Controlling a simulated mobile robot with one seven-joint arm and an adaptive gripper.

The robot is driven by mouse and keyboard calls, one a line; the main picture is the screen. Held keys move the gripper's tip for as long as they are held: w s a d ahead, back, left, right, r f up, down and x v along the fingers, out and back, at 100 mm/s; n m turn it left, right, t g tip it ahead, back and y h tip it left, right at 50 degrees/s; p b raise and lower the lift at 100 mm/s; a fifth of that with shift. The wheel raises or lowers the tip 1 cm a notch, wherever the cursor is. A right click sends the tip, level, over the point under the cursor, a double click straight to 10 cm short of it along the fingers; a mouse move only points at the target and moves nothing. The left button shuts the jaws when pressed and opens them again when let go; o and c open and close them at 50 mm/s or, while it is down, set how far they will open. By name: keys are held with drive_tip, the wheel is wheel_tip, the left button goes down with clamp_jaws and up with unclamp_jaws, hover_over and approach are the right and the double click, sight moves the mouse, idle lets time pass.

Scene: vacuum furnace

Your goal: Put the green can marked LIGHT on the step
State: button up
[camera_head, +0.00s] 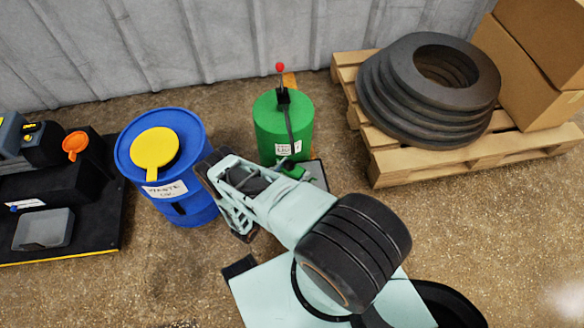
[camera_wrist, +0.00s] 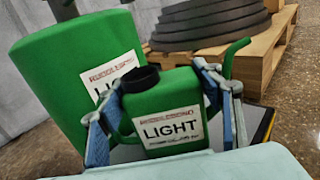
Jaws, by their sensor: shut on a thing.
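The green can marked LIGHT (camera_wrist: 172,128) is upright between the two fingers of my gripper (camera_wrist: 165,112) in the wrist view. It has a black cap and a thin green spout at its right. In the head view only a small green part of the can (camera_head: 292,170) shows, and my arm hides the rest. A low dark plate with a yellow edge (camera_wrist: 264,128), perhaps the step, lies under and behind the can. Its corner shows in the head view (camera_head: 318,174). I cannot tell whether the can touches it.
A larger green drum (camera_head: 270,122) with a red-knobbed lever stands just behind the can. A blue waste drum (camera_head: 205,206) with a yellow lid is at left. A pallet (camera_head: 400,172) bears dark rings (camera_head: 400,112) and boxes. A black platform (camera_head: 100,225) holds items at far left.

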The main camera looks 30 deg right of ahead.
drive_tip(key=shift+f, duration=0.1)
drive_tip(key=o, duration=1.2)
